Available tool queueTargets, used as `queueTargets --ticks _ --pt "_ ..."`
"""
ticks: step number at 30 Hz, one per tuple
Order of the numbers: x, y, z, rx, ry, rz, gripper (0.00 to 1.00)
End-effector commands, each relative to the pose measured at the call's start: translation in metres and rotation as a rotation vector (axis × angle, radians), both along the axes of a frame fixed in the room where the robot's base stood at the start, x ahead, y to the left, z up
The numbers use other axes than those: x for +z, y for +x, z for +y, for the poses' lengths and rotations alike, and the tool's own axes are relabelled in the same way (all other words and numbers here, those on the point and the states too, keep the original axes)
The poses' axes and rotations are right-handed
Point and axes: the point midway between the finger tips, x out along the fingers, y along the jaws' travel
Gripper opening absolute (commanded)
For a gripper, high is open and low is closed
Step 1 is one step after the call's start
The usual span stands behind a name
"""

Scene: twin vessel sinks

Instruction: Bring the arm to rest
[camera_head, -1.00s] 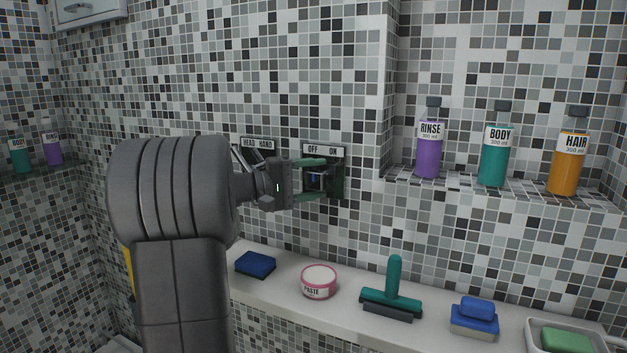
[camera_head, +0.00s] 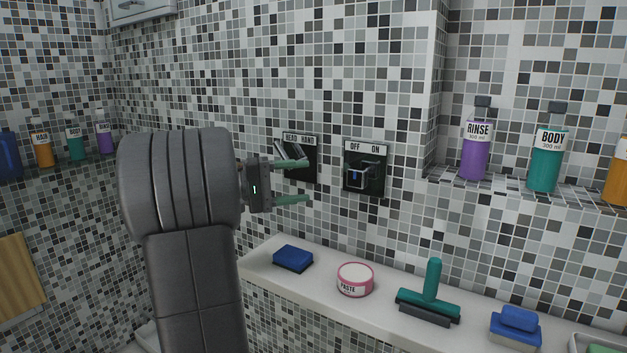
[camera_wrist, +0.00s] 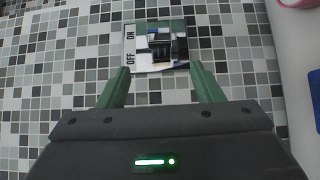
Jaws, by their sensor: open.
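My gripper (camera_head: 293,181) is open and empty in the head view, its two green fingers apart and pointing right. It is in front of the tiled wall, and its upper finger overlaps the HEAD/HAND panel (camera_head: 302,142). The OFF/ON panel (camera_head: 378,185) is on the wall to the right, apart from the fingers. In the wrist view, my gripper (camera_wrist: 160,77) shows both fingers spread with nothing between them. The OFF/ON panel also shows there (camera_wrist: 131,50), ahead of the fingertips. My arm fills the left middle of the head view.
Below, a white ledge (camera_head: 335,310) holds a blue sponge (camera_head: 293,259), a PASTE jar (camera_head: 354,279), a teal squeegee (camera_head: 431,290) and a blue brush (camera_head: 516,326). Bottles, including the purple RINSE (camera_head: 477,145), stand on the right shelf. Bare tiled wall is above the panels.

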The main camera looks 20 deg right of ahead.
Motion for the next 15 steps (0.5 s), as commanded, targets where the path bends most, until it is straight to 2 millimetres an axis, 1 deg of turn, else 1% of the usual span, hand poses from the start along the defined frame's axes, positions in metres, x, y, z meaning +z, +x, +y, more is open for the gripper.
queueTargets --ticks 2,6,12,15 --pt "0.0001 0.0003 0.0037 0.000 0.000 0.000 0.60" --pt "-0.0001 0.0003 0.0049 0.000 0.000 0.000 0.60" --pt "0.0001 0.0002 0.0041 0.000 0.000 0.000 0.60" --pt "0.0000 -0.0003 -0.0002 -0.002 0.000 0.000 0.60"
